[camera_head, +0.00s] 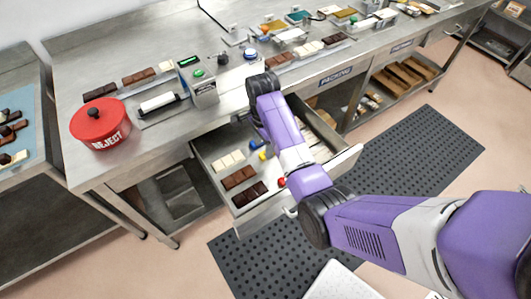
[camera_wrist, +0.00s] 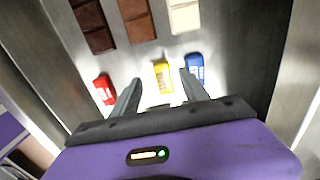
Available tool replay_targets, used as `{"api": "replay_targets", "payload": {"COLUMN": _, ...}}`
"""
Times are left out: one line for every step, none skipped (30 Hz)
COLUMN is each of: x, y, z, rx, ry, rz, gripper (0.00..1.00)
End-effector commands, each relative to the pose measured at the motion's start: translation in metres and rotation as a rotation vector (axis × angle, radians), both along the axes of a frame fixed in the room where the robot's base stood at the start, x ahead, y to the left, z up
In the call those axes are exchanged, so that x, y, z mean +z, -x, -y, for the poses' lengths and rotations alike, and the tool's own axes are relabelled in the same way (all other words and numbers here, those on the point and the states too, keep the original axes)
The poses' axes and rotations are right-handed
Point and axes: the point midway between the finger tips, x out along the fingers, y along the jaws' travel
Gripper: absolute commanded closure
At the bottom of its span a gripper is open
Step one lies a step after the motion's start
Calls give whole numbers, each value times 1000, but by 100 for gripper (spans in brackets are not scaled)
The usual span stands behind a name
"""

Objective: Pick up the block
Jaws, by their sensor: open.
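Three small blocks lie on the floor of the open drawer (camera_head: 243,219): a red block (camera_wrist: 104,89), a yellow block (camera_wrist: 163,76) and a blue block (camera_wrist: 194,68). In the head view the blue block (camera_head: 256,144), yellow block (camera_head: 262,156) and red block (camera_head: 282,182) show beside my arm. My gripper (camera_wrist: 160,78) is open and empty, pointing down into the drawer. In the wrist view the yellow block appears between the fingertips, the blue block just right of the right finger, the red block left of the left finger. My arm hides the gripper in the head view.
Dark (camera_wrist: 96,32), brown (camera_wrist: 139,24) and white (camera_wrist: 184,14) chocolate bars lie in the drawer near the blocks. Drawer walls flank the gripper. The steel bench (camera_head: 120,165) above carries a red reject tub (camera_head: 100,128) and a green-screened box (camera_head: 198,80).

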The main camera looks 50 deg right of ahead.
Motion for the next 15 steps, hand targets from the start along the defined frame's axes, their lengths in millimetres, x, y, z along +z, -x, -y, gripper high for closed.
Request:
{"api": "replay_targets", "payload": {"x": -5, "y": 0, "z": 1, "rx": -1, "ry": -2, "rz": -4, "gripper": 47}}
{"api": "replay_targets", "payload": {"x": -10, "y": 0, "z": 2, "rx": -1, "ry": -2, "rz": -4, "gripper": 47}}
{"api": "replay_targets", "payload": {"x": -15, "y": -1, "z": 3, "rx": -1, "ry": -2, "rz": -4, "gripper": 47}}
{"api": "replay_targets", "payload": {"x": -20, "y": -1, "z": 4, "rx": -1, "ry": -2, "rz": -4, "gripper": 47}}
{"api": "replay_targets", "payload": {"x": -24, "y": -2, "z": 5, "rx": -1, "ry": -2, "rz": -4, "gripper": 47}}
{"api": "replay_targets", "payload": {"x": -30, "y": -2, "z": 5, "rx": -1, "ry": -1, "rz": -3, "gripper": 47}}
{"api": "replay_targets", "payload": {"x": -34, "y": -2, "z": 5, "rx": -1, "ry": -1, "rz": -3, "gripper": 47}}
{"api": "replay_targets", "payload": {"x": -37, "y": -2, "z": 5, "rx": -1, "ry": -1, "rz": -2, "gripper": 47}}
{"api": "replay_targets", "payload": {"x": -41, "y": -2, "z": 5, "rx": -1, "ry": -1, "rz": -2, "gripper": 47}}
{"api": "replay_targets", "payload": {"x": -42, "y": -2, "z": 5, "rx": -1, "ry": -1, "rz": -2, "gripper": 47}}
{"api": "replay_targets", "payload": {"x": -44, "y": -2, "z": 5, "rx": -1, "ry": 0, "rz": -1, "gripper": 47}}
{"api": "replay_targets", "payload": {"x": -45, "y": -2, "z": 5, "rx": -1, "ry": 0, "rz": 0, "gripper": 47}}
{"api": "replay_targets", "payload": {"x": -46, "y": -2, "z": 5, "rx": -1, "ry": 0, "rz": 0, "gripper": 47}}
{"api": "replay_targets", "payload": {"x": -46, "y": -2, "z": 5, "rx": -1, "ry": 0, "rz": 0, "gripper": 47}}
{"api": "replay_targets", "payload": {"x": -46, "y": -2, "z": 5, "rx": -1, "ry": 0, "rz": 1, "gripper": 47}}
